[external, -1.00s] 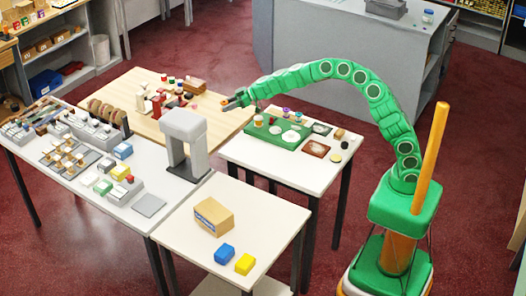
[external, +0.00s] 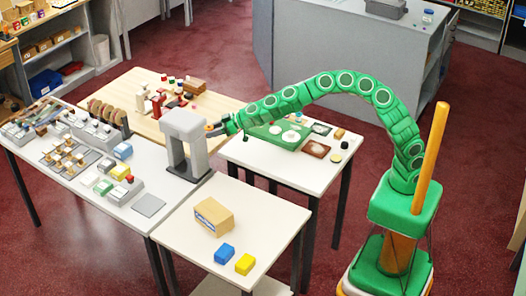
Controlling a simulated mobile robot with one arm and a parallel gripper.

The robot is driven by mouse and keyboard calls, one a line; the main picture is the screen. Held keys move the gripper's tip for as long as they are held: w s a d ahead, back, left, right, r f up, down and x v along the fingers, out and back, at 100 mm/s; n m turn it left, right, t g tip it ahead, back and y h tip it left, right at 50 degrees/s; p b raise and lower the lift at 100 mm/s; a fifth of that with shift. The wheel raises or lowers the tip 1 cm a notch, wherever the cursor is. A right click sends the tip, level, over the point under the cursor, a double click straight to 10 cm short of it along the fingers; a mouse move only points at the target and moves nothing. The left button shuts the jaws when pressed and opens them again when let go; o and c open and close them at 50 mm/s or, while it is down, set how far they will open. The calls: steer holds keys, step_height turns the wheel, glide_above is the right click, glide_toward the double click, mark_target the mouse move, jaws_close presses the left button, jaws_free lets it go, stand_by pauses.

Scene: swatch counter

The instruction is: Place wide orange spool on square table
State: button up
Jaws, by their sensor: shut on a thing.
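My gripper (external: 216,129) is shut on a small orange thing (external: 209,127), which looks like the wide orange spool. The jaws hide much of it. It is held up in the air just right of the top of a grey arch-shaped stand; I cannot tell if they touch. Two white-topped tables look roughly square: the front one (external: 178,238) below the gripper, and the right one (external: 300,174) beneath my arm. I cannot tell which is meant by the square table.
The grey stand (external: 184,124) rises on the long white table (external: 120,208). The front table holds a cardboard box (external: 214,217), a blue block (external: 225,253) and a yellow block (external: 245,264); its left part is bare. A green tray (external: 262,133) lies on the right table.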

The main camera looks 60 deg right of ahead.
steer(key=s+a+f+m+t+h, duration=0.1)
steer(key=s+a+f, duration=0.2)
steer(key=s+a, duration=0.45)
steer(key=s+a+f+m+h, duration=0.1)
steer(key=s+a+f, duration=0.4)
steer(key=a, duration=0.4)
steer(key=s+a+f+m+h, duration=0.1)
steer(key=s+a+f, duration=0.2)
steer(key=s, duration=0.7)
steer(key=s+d+f+m+h, duration=0.1)
steer(key=s+d+f+h, duration=0.15)
steer(key=s, duration=0.45)
steer(key=s+d+f+m+t+h, duration=0.1)
steer(key=s+d+m, duration=0.1)
steer(key=s+d, duration=0.35)
steer(key=s+d+f+m+h, duration=0.1)
steer(key=s+d+f, duration=0.1)
steer(key=s, duration=0.6)
glide_above(256, 249)
steer(key=shift+h, duration=0.25)
steer(key=f, duration=0.9)
steer(key=shift+s+d+f, duration=0.15)
steer(key=shift+d+f, duration=0.05)
steer(key=shift+d, duration=0.2)
steer(key=shift+w+a+f, duration=0.2)
steer(key=shift+a+f, duration=0.05)
steer(key=shift+f, duration=1.7)
